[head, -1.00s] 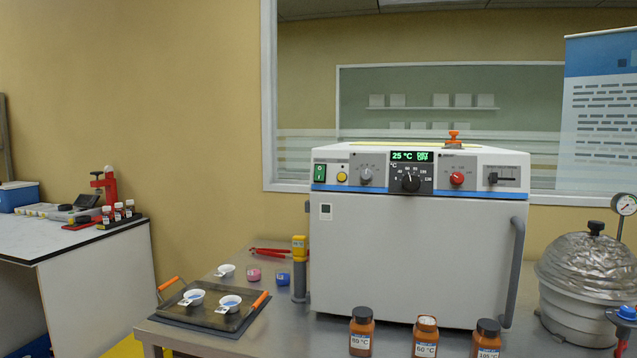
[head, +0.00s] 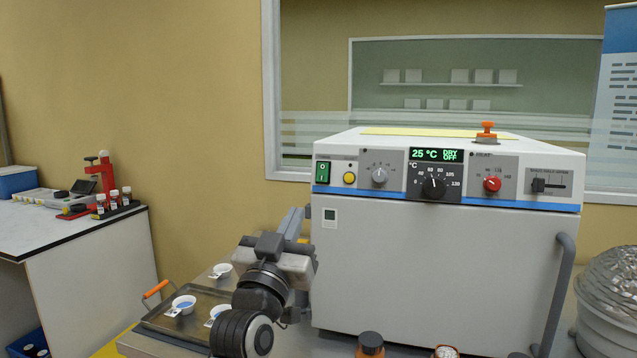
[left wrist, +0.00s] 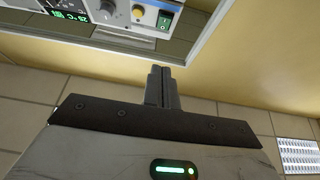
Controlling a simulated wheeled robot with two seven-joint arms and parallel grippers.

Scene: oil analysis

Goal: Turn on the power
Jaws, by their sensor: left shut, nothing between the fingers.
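The white oven (head: 430,265) stands on the metal table with a control panel along its top front. The green power switch (head: 322,172) is at the panel's left end, beside a round yellow button (head: 349,178). The display (head: 436,155) is lit and reads 25 °C, DRY OFF. My left gripper (head: 296,220) is shut and empty, below and left of the switch, apart from it. In the left wrist view the shut fingers (left wrist: 160,72) point toward the panel, and the green switch (left wrist: 164,20) shows beyond their tips. My right gripper is not in view.
A dark tray (head: 163,322) with small white cups is at the lower left, partly behind my left arm. Brown bottles (head: 371,345) stand before the oven. A foil-covered vessel (head: 608,285) is at right. A white side table (head: 75,225) stands at far left.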

